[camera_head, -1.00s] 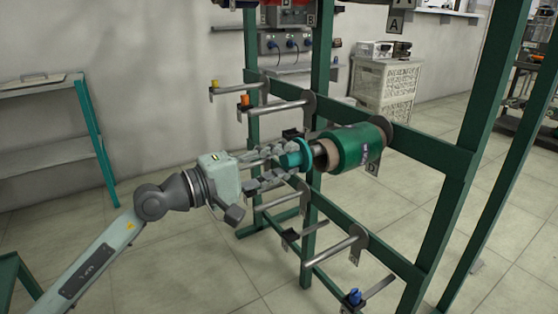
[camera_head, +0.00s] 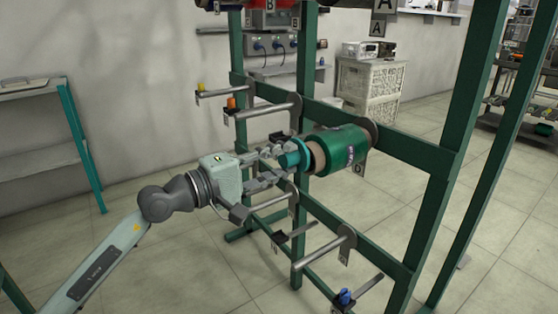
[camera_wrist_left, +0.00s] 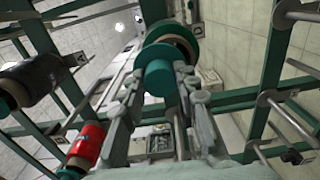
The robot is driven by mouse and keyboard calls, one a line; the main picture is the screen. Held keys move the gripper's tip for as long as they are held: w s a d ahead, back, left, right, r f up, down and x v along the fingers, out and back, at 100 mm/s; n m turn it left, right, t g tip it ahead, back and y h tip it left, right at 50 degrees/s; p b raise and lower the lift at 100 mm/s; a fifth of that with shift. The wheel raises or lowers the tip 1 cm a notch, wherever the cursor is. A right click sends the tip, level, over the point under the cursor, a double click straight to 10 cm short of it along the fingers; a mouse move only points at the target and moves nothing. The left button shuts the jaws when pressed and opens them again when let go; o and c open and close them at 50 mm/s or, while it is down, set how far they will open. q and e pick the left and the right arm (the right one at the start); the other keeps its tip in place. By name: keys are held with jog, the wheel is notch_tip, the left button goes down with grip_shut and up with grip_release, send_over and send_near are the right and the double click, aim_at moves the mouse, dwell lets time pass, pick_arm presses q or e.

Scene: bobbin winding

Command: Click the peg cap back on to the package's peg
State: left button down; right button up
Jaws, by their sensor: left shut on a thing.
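The teal peg cap (camera_head: 291,160), with its round flange, is held in my left gripper (camera_head: 280,160), which is shut on it. In the left wrist view the cap (camera_wrist_left: 158,82) shows as a teal disc between the fingers (camera_wrist_left: 160,92). The green package (camera_head: 343,149) sits on a peg of the green rack, its brown core facing the cap. The cap is in front of the core, roughly in line with it, and partly overlaps it. The peg's end is hidden, so I cannot tell whether the cap touches it. My right gripper is out of view.
Empty pegs with an orange cap (camera_head: 231,103), a yellow cap (camera_head: 201,87) and a blue cap (camera_head: 345,295) stick out from the rack. A grey peg (camera_head: 322,252) is below. A black package (camera_wrist_left: 40,78) and a red package (camera_wrist_left: 88,145) show in the wrist view.

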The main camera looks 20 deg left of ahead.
pick_arm(q)
jog(key=shift+w+d, duration=0.25)
dwell(0.4)
jog(key=c, duration=1.1)
grip_release()
jog(key=shift+o, duration=0.2)
jog(key=shift+s+a, duration=0.1)
jog(key=v, duration=1.1)
jog(key=shift+s+a, duration=0.25)
jog(key=shift+s, duration=0.1)
